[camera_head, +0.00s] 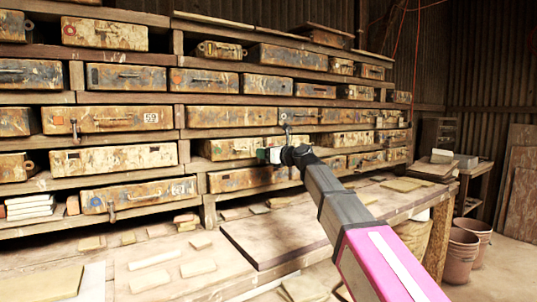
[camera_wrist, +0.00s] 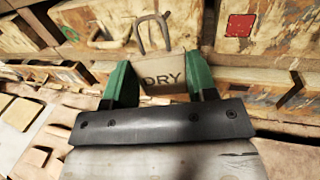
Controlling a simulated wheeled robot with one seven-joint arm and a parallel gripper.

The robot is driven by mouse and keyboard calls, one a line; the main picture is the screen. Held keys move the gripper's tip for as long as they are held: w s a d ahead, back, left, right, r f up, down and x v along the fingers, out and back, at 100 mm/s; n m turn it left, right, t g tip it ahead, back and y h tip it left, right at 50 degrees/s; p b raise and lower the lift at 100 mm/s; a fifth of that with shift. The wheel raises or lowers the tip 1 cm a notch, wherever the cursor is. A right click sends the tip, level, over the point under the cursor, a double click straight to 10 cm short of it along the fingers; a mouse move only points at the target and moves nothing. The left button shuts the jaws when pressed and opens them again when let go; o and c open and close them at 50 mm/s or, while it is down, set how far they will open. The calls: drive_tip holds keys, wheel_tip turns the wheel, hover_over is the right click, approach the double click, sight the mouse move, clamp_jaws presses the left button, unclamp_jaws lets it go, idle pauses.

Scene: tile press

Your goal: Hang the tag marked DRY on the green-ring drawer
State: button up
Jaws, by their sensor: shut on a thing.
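My gripper (camera_wrist: 154,82) is shut on the tag marked DRY (camera_wrist: 162,79), a pale tan plate with dark letters held between the green fingers. A grey metal hook (camera_wrist: 150,35) rises from the tag's top. In the wrist view, the green-ring drawer (camera_wrist: 112,22) is ahead and to the left, a worn tan front with a green ring (camera_wrist: 69,34) at its left end and a handle (camera_wrist: 104,40). The hook appears in front of the drawers; I cannot tell whether it touches one. In the head view, my gripper (camera_head: 270,155) is at the rack's lower middle rows.
A drawer with a red square (camera_wrist: 240,25) is to the right in the wrist view. The wooden rack (camera_head: 180,110) holds many worn drawers, some with hanging hooks. Flat tiles (camera_head: 155,257) lie on the bench (camera_head: 215,275) below. Buckets (camera_head: 462,252) stand at right.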

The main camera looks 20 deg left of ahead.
drive_tip(key=shift+w+a+f, duration=0.3)
drive_tip(key=shift+w+a, duration=0.3)
drive_tip(key=shift+a, duration=0.2)
drive_tip(key=shift+w+a+f, duration=0.3)
drive_tip(key=shift+w+a, duration=0.3)
drive_tip(key=shift+a, duration=0.15)
drive_tip(key=o, duration=1)
drive_tip(key=shift+d, duration=0.1)
